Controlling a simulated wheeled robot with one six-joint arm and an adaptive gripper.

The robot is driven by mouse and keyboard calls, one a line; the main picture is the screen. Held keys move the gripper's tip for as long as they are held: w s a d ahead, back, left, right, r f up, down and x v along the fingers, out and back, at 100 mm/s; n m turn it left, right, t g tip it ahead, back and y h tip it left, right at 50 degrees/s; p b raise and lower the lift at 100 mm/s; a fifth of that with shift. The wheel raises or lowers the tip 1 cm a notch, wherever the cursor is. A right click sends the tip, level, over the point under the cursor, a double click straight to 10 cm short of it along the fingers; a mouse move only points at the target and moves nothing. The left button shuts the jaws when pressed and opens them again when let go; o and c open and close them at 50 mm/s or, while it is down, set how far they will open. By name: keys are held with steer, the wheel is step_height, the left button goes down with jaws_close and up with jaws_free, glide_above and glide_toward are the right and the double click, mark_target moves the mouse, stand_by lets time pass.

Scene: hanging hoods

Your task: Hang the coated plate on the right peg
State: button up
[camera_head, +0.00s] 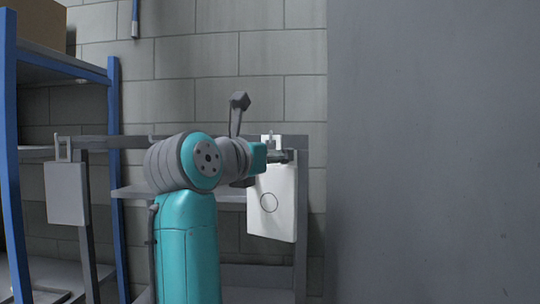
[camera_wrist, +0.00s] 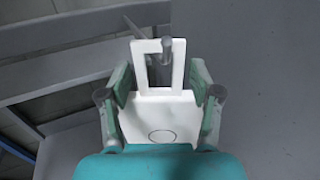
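The coated plate (camera_head: 272,203) is white with a thin dark circle on its face and a rectangular loop on top. It hangs upright at the right end of the grey rack. In the wrist view its loop frames a grey peg (camera_wrist: 166,50), whose round tip overlaps the loop's top bar. The plate's body (camera_wrist: 150,110) shows below the loop. My gripper (camera_wrist: 161,85) is open, with its two fingers far apart on either side of the plate's upper part. Whether a finger touches the plate's edges is unclear. In the head view my gripper (camera_head: 282,156) is at the plate's top.
A grey plate (camera_head: 68,193) hangs at the rack's left end. Blue-post shelving (camera_head: 117,180) stands at left, and a broad grey surface (camera_head: 430,150) fills the right side.

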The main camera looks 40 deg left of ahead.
steer(key=shift+s, duration=0.1)
steer(key=s+d, duration=0.1)
steer(key=s, duration=0.6)
stand_by(0.4)
steer(key=shift+s, duration=0.2)
